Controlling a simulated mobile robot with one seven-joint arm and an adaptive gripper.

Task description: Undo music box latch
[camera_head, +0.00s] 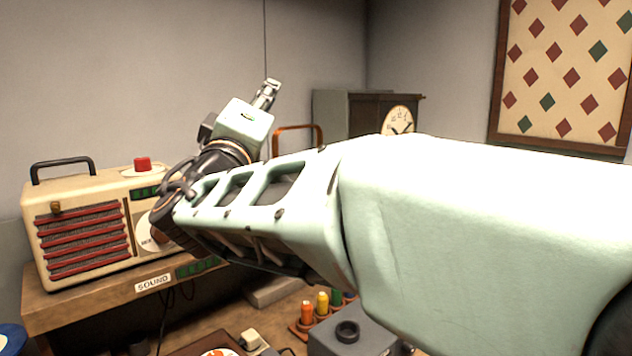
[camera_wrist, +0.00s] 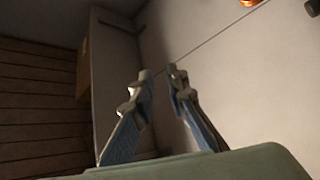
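A cream box with red slats, a black carry handle and a red knob (camera_head: 84,222) stands on a wooden shelf at the left, above a SOUND label. I cannot tell whether it is the music box, and I make out no latch for certain. My gripper (camera_head: 268,92) is raised in front of the back wall, pointing up, to the right of and higher than the cream box. In the wrist view my gripper (camera_wrist: 158,72) has a gap between its fingers, with nothing between them. My arm hides the middle of the scene.
A dark cabinet with a clock face (camera_head: 398,121) stands at the back, with an orange handle (camera_head: 298,128) beside it. Coloured spools (camera_head: 306,311) and a grey box (camera_head: 350,335) sit below my arm. A diamond-patterned panel (camera_head: 566,75) hangs at the right. Space around my gripper is clear.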

